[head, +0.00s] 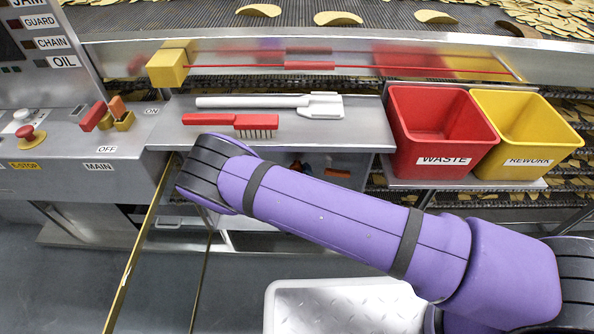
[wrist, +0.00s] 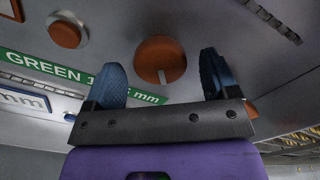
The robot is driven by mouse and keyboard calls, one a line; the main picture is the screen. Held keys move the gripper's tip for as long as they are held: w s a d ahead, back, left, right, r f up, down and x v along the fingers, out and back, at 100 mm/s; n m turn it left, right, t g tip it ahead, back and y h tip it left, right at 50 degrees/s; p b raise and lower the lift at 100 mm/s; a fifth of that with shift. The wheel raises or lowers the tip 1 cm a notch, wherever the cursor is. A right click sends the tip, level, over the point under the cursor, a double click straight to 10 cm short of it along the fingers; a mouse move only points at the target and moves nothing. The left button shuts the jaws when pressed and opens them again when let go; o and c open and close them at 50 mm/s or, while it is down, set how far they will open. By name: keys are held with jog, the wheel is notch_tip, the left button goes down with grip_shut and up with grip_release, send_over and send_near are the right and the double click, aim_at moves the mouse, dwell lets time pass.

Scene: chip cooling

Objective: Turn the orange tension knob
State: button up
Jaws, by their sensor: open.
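A round orange knob (wrist: 160,60) with a pale pointer mark sits on the grey panel in the wrist view. My gripper (wrist: 161,68) is open, with one blue finger on each side of the knob. There is a visible gap between each finger and the knob. Whether the fingertips reach past its face is hard to tell. In the head view my arm hides the gripper, and I cannot make out this knob there.
Another orange round control (wrist: 66,30) is on the panel at upper left, above a green label (wrist: 38,67). Part of an orange thing shows behind the right finger.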

jog(key=s, duration=0.8)
jog(key=shift+s+a, duration=0.15)
jog(key=shift+s, duration=0.2)
